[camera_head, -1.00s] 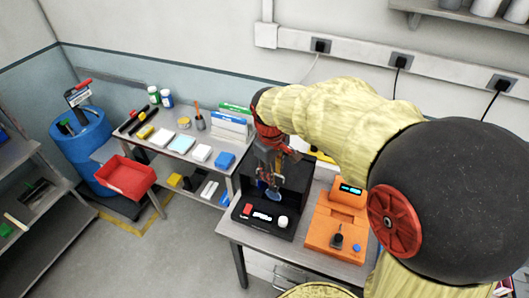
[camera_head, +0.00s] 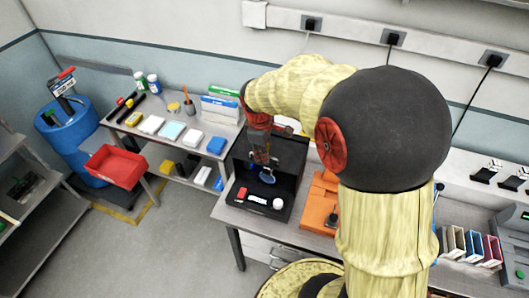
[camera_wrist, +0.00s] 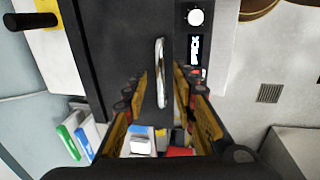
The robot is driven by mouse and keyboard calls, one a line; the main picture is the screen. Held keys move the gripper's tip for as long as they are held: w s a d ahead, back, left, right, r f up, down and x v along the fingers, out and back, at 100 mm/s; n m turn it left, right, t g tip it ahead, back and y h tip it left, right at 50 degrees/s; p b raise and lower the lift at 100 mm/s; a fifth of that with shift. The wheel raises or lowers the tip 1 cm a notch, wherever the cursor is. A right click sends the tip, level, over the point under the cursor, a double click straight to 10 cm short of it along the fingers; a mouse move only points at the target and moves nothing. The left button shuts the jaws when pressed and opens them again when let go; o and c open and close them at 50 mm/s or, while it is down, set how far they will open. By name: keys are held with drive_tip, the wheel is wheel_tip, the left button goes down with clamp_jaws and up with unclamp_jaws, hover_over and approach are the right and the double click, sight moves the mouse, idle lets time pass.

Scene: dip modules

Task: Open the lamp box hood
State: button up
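The lamp box (camera_head: 245,186) is a black box on the bench, with a red switch, a small display and a white knob on its front panel. Its black hood (camera_wrist: 110,50) fills the left-middle of the wrist view and looks closed. A shiny metal handle (camera_wrist: 160,75) stands on the hood. My gripper (camera_head: 262,158) is at the front of the hood, pointing down. In the wrist view its fingers (camera_wrist: 163,95) are apart, one on each side of the handle. Gaps show beside the handle, though contact at the fingertips is hard to tell.
An orange device (camera_head: 322,203) stands close to the right of the lamp box, partly hidden by my arm. A red bin (camera_head: 115,167) is farther left. The floor in front is clear.

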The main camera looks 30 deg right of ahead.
drive_tip(key=shift+f, duration=0.2)
drive_tip(key=shift+c, duration=0.8)
clamp_jaws()
